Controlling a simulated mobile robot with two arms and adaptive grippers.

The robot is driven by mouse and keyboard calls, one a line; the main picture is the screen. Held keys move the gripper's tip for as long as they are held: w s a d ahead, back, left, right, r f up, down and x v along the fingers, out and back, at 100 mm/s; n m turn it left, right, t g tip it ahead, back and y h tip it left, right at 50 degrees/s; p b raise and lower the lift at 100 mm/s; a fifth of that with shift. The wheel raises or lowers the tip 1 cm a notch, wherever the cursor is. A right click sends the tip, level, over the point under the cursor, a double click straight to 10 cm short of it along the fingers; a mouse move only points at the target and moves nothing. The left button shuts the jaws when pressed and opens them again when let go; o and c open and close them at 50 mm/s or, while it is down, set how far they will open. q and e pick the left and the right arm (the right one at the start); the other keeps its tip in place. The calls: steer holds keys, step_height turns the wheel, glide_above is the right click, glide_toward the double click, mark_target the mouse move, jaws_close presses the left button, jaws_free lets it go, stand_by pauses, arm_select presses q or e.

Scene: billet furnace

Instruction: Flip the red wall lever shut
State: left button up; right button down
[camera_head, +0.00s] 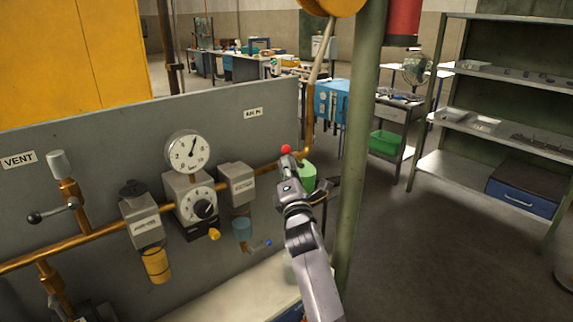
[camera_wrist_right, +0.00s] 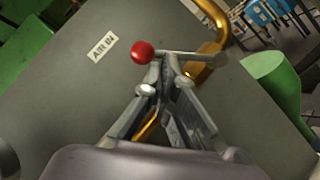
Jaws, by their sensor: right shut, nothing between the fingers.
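The red wall lever shows its red ball knob (camera_head: 286,149) in the head view, just above the tip of my right gripper (camera_head: 287,165). In the right wrist view the red knob (camera_wrist_right: 143,53) sits at the end of a thin metal rod (camera_wrist_right: 190,54), which runs right to the brass pipe fitting (camera_wrist_right: 215,58). My right gripper's fingers (camera_wrist_right: 165,72) are closed together and empty, with their tips close to the rod beside the knob. I cannot tell whether they touch it. In the head view my gripper hides the rod. My left gripper is not in view.
The grey panel (camera_head: 110,150) carries a gauge (camera_head: 188,152), a regulator (camera_head: 190,205), brass piping and a black-knobbed lever (camera_head: 36,217) under the VENT label (camera_head: 19,161). A green post (camera_head: 358,160) stands close right of my right arm. Open floor lies farther right, before shelves (camera_head: 480,120).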

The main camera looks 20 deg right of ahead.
mark_target(291, 154)
steer(key=shift+w+d+r+m+g+p, duration=0.15)
steer(key=shift+d+r+m+g+p, duration=0.15)
steer(key=shift+r+m+p, duration=0.3)
steer(key=shift+w+d+r+m+g+p, duration=0.15)
steer(key=shift+r+m+g+p, duration=0.2)
steer(key=shift+m+p, duration=0.3)
steer(key=shift+w+d+r+p, duration=0.1)
steer(key=shift+d+r+p, duration=0.2)
steer(key=shift+p, duration=0.1)
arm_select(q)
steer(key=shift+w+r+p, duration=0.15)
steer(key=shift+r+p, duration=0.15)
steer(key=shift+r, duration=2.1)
arm_select(e)
steer(key=shift+w+d+r, duration=0.15)
steer(key=shift+d+r, duration=0.1)
steer(key=shift+d, duration=0.2)
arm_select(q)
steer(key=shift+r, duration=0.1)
arm_select(e)
steer(key=shift+d+r, duration=0.1)
steer(key=shift+d, duration=0.1)
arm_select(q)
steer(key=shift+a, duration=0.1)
